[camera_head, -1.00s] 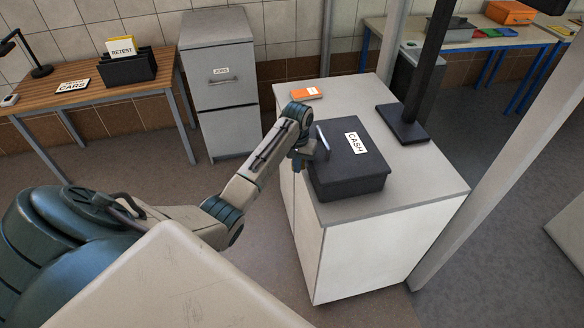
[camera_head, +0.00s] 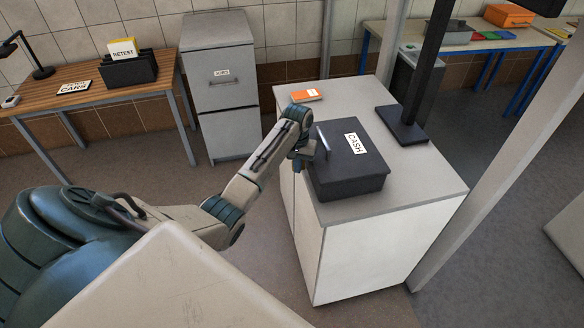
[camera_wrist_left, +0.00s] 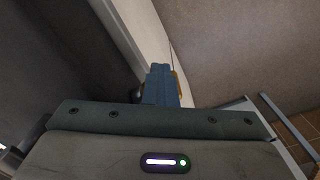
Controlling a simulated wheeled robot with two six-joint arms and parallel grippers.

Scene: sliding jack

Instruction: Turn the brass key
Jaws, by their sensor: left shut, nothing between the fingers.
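The dark grey cash box (camera_head: 345,185), lid closed and labelled CASH, stands on the white cabinet. My left gripper (camera_head: 303,166) is at the box's left side, fingers pointing down. In the left wrist view the two blue fingers (camera_wrist_left: 160,84) are shut together, with nothing between them. A small brass-coloured piece (camera_wrist_left: 179,84) shows just beside the fingers on their right; I cannot tell whether it is the key or whether they touch. No key can be made out in the head view. My right gripper is not in view.
The white cabinet (camera_head: 375,245) has bare top to the right of the box. An orange-and-white item (camera_head: 307,96) lies at its back left. A grey filing cabinet (camera_head: 222,90) stands behind left.

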